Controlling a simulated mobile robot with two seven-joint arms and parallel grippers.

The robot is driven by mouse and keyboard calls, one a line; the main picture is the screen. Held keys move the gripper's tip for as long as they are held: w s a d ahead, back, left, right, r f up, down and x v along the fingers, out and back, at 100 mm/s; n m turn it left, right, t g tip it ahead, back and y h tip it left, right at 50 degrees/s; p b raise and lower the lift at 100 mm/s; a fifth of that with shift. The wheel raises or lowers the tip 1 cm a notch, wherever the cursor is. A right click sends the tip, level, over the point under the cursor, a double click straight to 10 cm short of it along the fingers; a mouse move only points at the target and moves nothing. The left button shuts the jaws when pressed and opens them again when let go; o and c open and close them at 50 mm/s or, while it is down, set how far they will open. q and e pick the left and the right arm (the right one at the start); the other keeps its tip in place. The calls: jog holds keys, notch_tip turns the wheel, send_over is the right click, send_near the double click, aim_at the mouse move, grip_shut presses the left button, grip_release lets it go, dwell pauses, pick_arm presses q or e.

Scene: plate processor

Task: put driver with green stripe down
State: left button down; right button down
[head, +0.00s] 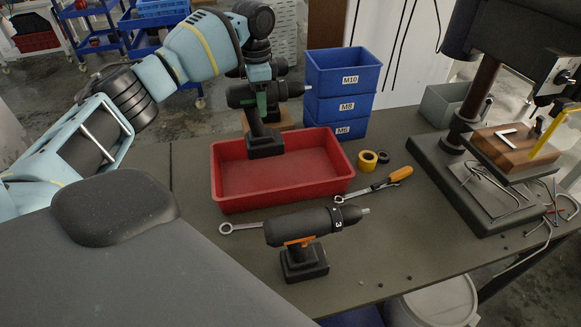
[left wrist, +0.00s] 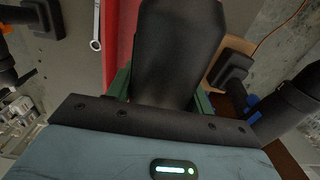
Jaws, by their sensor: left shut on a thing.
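My left gripper (head: 261,98) is shut on the driver with green stripe (head: 264,146). The driver is dark, upright, its tip pointing right, and a little green shows at the gripper. Its base overlaps the far part of the red tray (head: 284,203); I cannot tell whether it touches the tray. In the left wrist view the driver (left wrist: 178,45) is a large black shape between the green-edged fingers (left wrist: 160,90), hiding what lies beyond. My right gripper is not in view.
A driver with an orange stripe (head: 303,262) stands in front of the tray. A wrench (head: 226,228), an orange-handled tool (head: 400,174) and tape rolls (head: 367,160) lie nearby. Blue bins (head: 343,80) stand behind, a drill press (head: 455,170) at right. The tray's floor looks empty.

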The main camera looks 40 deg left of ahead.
aim_at(264, 129)
pick_arm(q)
jog(key=shift+w+r, duration=0.2)
jog(key=shift+w, duration=0.3)
jog(key=shift+s+f, duration=0.15)
jog(key=shift+f, duration=4.95)
jog(key=c, duration=0.6)
grip_release()
jog(key=shift+f, duration=0.1)
notch_tip(264, 129, up, 12)
jog(key=shift+r, duration=0.1)
